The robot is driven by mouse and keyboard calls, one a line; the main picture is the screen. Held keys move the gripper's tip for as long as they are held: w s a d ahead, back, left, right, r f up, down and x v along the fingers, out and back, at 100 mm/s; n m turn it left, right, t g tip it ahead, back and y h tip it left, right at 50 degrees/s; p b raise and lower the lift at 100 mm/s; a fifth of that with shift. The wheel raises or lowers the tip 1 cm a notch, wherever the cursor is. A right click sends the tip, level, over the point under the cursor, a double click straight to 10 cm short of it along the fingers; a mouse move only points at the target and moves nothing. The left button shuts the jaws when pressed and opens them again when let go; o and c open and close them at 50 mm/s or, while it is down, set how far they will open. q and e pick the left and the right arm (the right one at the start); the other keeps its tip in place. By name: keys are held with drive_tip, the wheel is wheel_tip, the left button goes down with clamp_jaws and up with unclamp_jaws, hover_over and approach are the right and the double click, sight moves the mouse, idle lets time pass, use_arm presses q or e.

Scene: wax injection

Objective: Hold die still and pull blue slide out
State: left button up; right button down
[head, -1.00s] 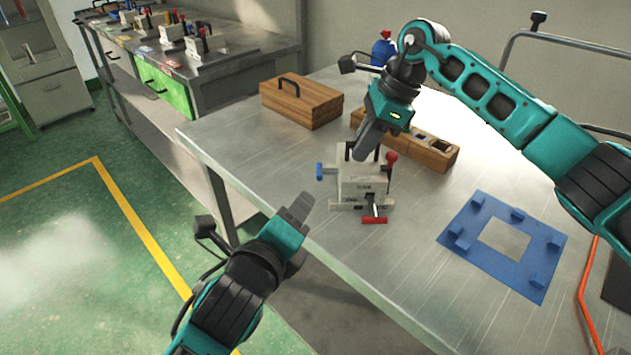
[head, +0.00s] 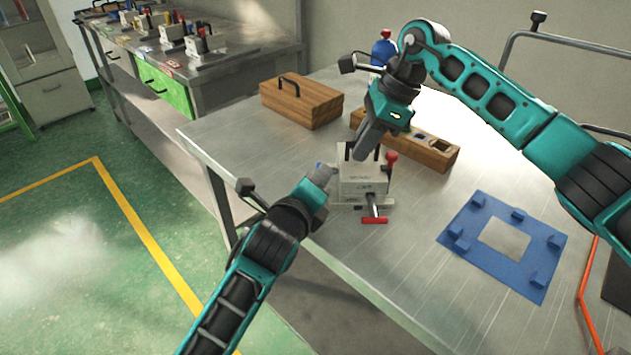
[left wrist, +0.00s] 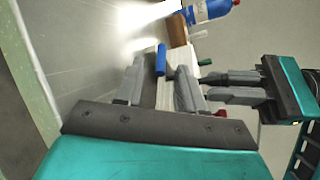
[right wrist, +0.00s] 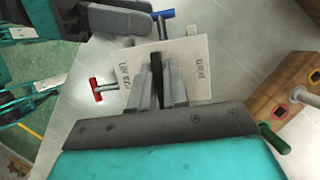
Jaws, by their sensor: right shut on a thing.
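The pale die (head: 362,187) stands on the metal table, and its white top shows in the right wrist view (right wrist: 199,72). My right gripper (right wrist: 160,82) is shut on the black handle on top of the die. The blue slide's bar handle (right wrist: 160,15) sticks out from one side of the die. My left gripper (head: 321,178) is at that side, open, with the blue handle (left wrist: 161,60) between its fingertips in the left wrist view. Gaps show beside the handle. A red bar handle (head: 374,220) sticks out at the front of the die.
A red knob (head: 391,157) stands beside the die. A blue frame (head: 480,261) lies on the table at the right.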

use_arm(q)
clamp_jaws()
drive_tip(key=shift+a, duration=0.1)
idle(1.2)
